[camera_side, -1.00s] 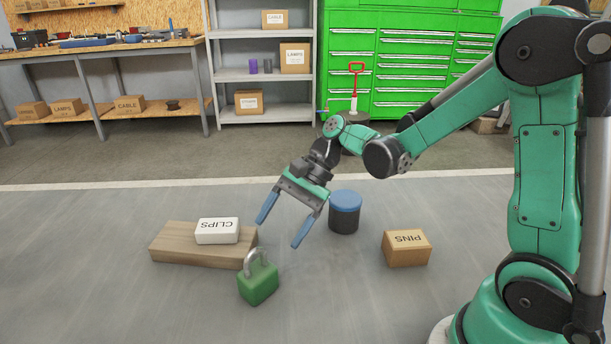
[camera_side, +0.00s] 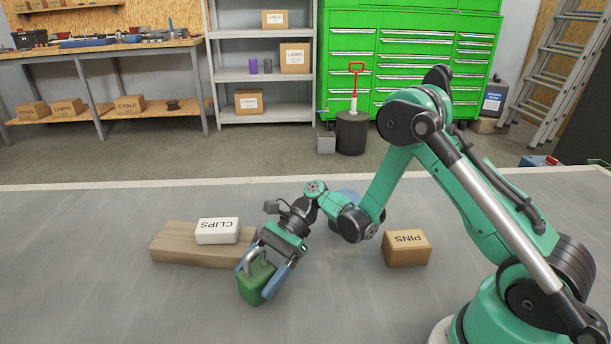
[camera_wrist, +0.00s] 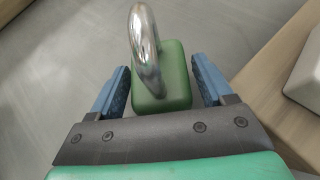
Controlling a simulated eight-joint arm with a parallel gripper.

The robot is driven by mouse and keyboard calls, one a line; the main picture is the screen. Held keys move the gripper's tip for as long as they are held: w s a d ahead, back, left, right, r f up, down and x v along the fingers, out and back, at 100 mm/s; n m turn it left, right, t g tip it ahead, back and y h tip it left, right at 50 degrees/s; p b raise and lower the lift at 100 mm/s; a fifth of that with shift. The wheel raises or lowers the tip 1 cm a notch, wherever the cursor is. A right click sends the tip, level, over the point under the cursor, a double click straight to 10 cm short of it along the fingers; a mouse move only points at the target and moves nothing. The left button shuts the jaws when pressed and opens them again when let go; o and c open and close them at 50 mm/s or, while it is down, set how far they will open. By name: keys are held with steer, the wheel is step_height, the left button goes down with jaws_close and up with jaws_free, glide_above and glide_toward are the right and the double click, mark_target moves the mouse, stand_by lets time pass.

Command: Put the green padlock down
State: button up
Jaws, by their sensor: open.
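The green padlock (camera_side: 256,283) stands on the grey surface with its metal shackle up, close to the front right end of the wooden board. My gripper (camera_side: 262,279) is lowered around it with blue fingers open. In the wrist view the padlock (camera_wrist: 165,85) sits between the two fingertips of my gripper (camera_wrist: 161,85), with a visible gap on each side. The shackle rises toward the wrist camera. In the side view the fingers partly cover the padlock's sides.
The wooden board (camera_side: 185,246) lies just left, bearing a white CLIPS box (camera_side: 217,231). A cardboard PINS box (camera_side: 406,249) stands to the right. The surface in front of the padlock is clear.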

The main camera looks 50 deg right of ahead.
steer(key=shift+a+f, duration=0.1)
steer(key=shift+a, duration=0.15)
jaws_close()
step_height(320, 180, up, 20)
steer(key=w+d+r+m+t+h, duration=0.5)
steer(key=d+m+t+h, duration=0.3)
steer(key=m+t, duration=0.3)
steer(key=r+m, duration=0.1)
steer(key=m, duration=0.2)
steer(key=shift+d+m+t+h, duration=0.3)
